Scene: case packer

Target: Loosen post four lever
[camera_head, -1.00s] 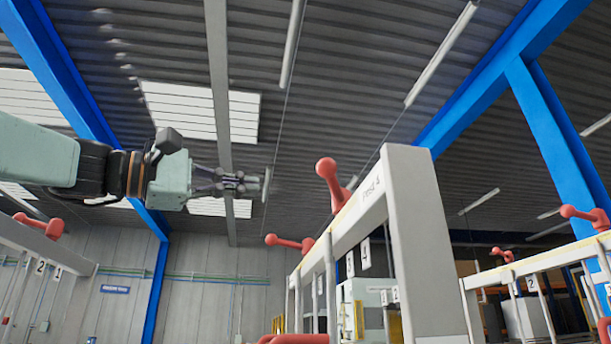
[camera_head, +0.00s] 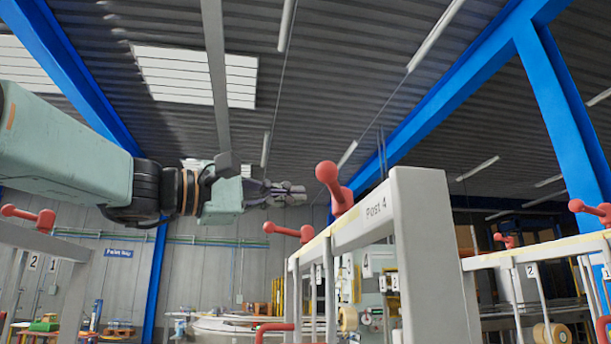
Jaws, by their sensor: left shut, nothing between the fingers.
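The frame labelled Post 4 (camera_head: 415,250) stands right of centre, with a light grey upright and a beam running back to the left. A red lever (camera_head: 333,187) with a round knob sits on top of its beam, knob up and tilted left. Another red lever (camera_head: 290,231) points left farther along the same beam. My left gripper (camera_head: 301,193) is shut and empty, just left of the Post 4 lever's knob in the picture. A small gap shows between them; the depth between them is hard to tell. My right gripper is not in view.
Another frame with red levers (camera_head: 35,217) stands at the left, and one with a red lever (camera_head: 590,212) at the right. A low red lever (camera_head: 274,330) shows at the bottom. A round table (camera_head: 225,328) and rolls stand behind. The space above the beams is open.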

